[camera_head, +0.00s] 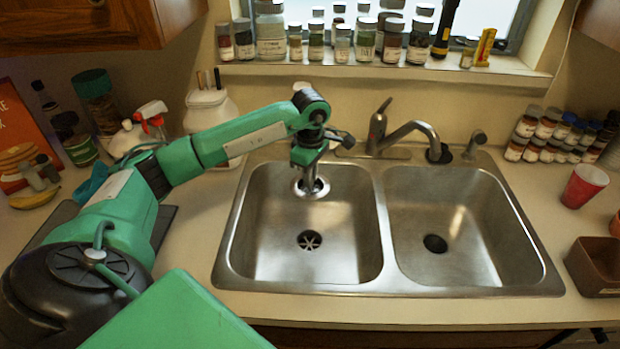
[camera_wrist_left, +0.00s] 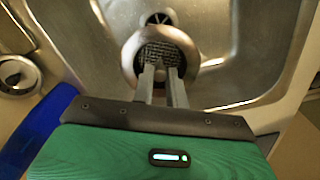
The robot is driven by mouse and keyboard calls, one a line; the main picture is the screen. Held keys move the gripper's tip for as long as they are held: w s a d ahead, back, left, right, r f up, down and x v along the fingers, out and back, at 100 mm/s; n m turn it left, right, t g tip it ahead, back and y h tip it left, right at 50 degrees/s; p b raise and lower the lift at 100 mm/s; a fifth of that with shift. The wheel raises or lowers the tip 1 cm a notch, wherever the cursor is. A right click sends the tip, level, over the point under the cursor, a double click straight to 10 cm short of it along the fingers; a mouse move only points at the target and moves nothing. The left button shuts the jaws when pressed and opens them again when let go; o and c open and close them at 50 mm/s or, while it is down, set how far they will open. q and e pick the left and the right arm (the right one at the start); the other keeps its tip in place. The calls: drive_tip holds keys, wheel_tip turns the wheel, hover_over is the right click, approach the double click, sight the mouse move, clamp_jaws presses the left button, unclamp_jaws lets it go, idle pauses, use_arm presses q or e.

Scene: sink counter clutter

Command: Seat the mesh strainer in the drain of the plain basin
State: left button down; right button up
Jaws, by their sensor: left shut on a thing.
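My left gripper (camera_head: 309,181) is shut on the mesh strainer (camera_head: 323,188), a round metal cup with a wide shiny rim. It holds the strainer above the back part of the left basin (camera_head: 270,255). In the left wrist view the two fingers (camera_wrist_left: 162,72) reach into the strainer (camera_wrist_left: 160,52), whose mesh shows inside the rim. The left basin's drain (camera_head: 309,240) is open with a star-shaped cross; its edge shows beyond the strainer in the left wrist view (camera_wrist_left: 157,18). The right basin has a plain dark drain hole (camera_head: 435,243). My right gripper is out of view.
The faucet (camera_head: 400,132) stands behind the basins, its spout turned right. Bottles and a white jug (camera_head: 210,112) stand at the left. A red cup (camera_head: 584,186), a brown box (camera_head: 597,266) and spice jars (camera_head: 545,135) stand at the right. Both basins look empty.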

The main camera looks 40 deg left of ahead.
sight(309, 191)
use_arm(q)
drive_tip(key=shift+a, duration=0.25)
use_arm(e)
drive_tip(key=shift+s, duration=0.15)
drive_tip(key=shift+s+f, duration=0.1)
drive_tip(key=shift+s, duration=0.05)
